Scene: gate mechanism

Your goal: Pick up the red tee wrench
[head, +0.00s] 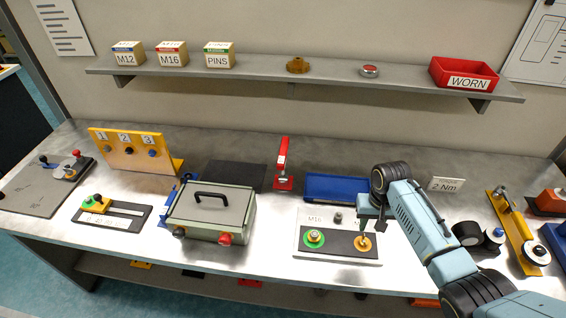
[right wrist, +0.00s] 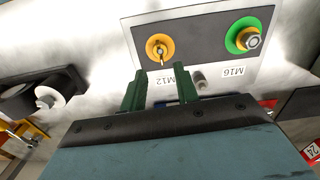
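I cannot pick out a red tee wrench with certainty. An upright red tool or lever on a red base (head: 283,165) stands at the back middle of the bench; its exact shape is too small to tell. My right gripper (head: 371,217) is over the right part of the white M12/M16 board (head: 312,252). In the right wrist view, my right gripper (right wrist: 160,92) has its two dark green fingers apart with nothing between them. The orange round fitting (right wrist: 160,48) and green round fitting (right wrist: 243,36) lie beyond the fingertips. My left gripper is not in view.
A grey lidded box (head: 211,213) stands left of the board. A blue tray (head: 336,188) lies behind the board. A yellow numbered bracket (head: 130,148) is at left. A yellow plate with a lever (head: 517,232) is at right. A shelf (head: 300,79) runs above.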

